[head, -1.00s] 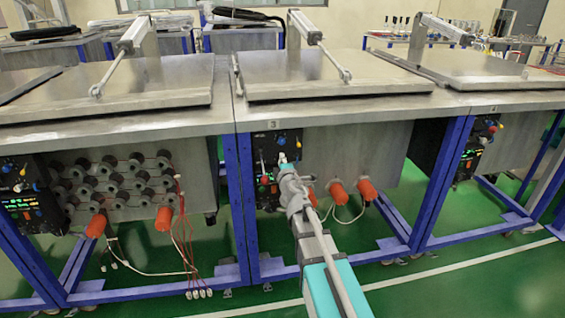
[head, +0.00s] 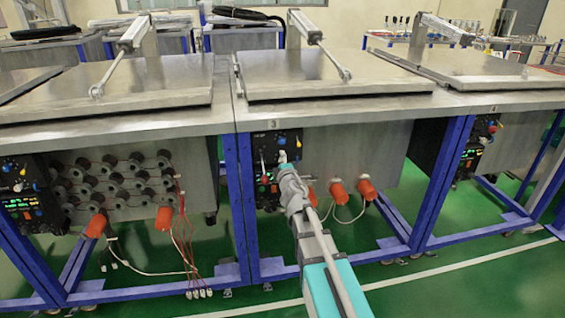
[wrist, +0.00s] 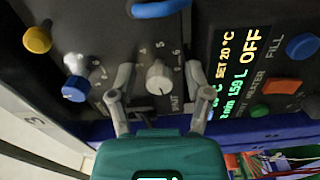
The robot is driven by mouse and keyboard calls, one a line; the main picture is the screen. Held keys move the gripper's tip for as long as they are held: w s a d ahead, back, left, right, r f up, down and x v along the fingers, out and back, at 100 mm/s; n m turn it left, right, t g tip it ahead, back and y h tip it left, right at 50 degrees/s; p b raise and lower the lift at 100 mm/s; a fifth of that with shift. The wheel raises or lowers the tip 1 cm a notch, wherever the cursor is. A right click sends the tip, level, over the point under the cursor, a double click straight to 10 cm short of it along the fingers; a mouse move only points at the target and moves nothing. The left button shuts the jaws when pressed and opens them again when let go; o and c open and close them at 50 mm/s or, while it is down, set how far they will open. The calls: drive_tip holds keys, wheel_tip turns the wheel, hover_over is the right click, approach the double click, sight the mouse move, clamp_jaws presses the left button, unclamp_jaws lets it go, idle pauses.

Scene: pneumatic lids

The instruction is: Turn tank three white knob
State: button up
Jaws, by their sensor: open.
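The white knob (wrist: 158,78) is a round dial with a numbered scale on the dark control panel (head: 288,141) of the middle tank, marked 3. In the wrist view my gripper (wrist: 159,84) is open, with one finger on each side of the knob. A gap shows between the knob and each finger, so neither clearly touches it. In the head view my gripper (head: 282,171) is at the panel front and hides part of it; the knob cannot be made out there.
Around the knob are a yellow knob (wrist: 37,40), blue knob (wrist: 75,88), blue handle (wrist: 160,8), orange switch (wrist: 282,86), green button (wrist: 260,110) and a lit display (wrist: 238,65). Orange plugs (head: 338,191) and a blue table leg (head: 241,200) are near the arm.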

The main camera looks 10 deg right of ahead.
drive_tip(key=shift+s, duration=0.15)
drive_tip(key=s, duration=0.7)
drive_tip(key=shift+s+d+f, duration=0.1)
idle(0.5)
